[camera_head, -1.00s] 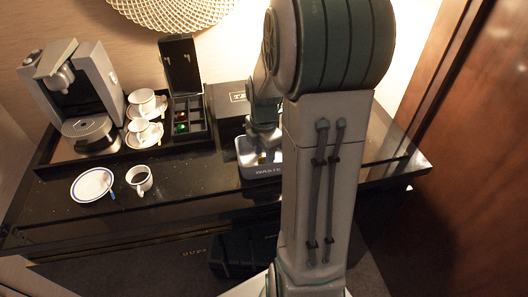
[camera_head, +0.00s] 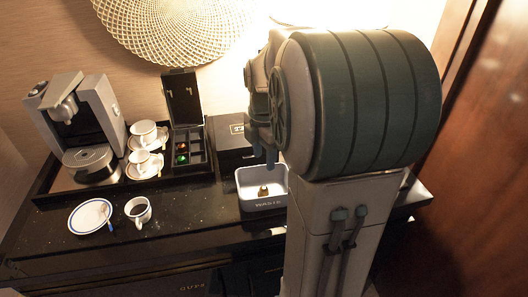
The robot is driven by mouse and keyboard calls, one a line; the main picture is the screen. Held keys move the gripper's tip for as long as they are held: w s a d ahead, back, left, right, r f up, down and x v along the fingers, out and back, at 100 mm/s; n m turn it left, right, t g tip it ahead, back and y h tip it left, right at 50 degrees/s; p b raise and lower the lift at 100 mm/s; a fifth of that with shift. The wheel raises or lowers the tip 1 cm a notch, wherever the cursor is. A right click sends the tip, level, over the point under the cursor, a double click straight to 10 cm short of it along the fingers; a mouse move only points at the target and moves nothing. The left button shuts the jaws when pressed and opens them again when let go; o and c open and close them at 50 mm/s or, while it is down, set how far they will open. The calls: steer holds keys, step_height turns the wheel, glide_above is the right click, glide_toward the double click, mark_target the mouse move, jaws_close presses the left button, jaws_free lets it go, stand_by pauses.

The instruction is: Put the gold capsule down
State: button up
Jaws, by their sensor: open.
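The gold capsule (camera_head: 263,190) lies on the floor of the white waste bin (camera_head: 250,206), small and dark gold in the picture. The bin stands near the front edge of the dark counter, with lettering on its front. My gripper (camera_head: 264,160) is above the bin, apart from the capsule, with its fingers pointing down. It is open and empty. My arm hides the bin's right end.
A coffee machine (camera_head: 85,125), two stacked cups on saucers (camera_head: 146,150) and an open capsule box (camera_head: 190,150) with red and green capsules stand at the back left. A black box (camera_head: 229,137) stands behind the bin.

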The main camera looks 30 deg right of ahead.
steer(key=s+a+m+t, duration=0.3)
steer(key=s+a+m, duration=0.9)
steer(key=m, duration=0.6)
steer(key=shift+s+a+m, duration=0.35)
steer(key=shift+s+m, duration=0.05)
steer(key=shift+s, duration=0.1)
stand_by(0.5)
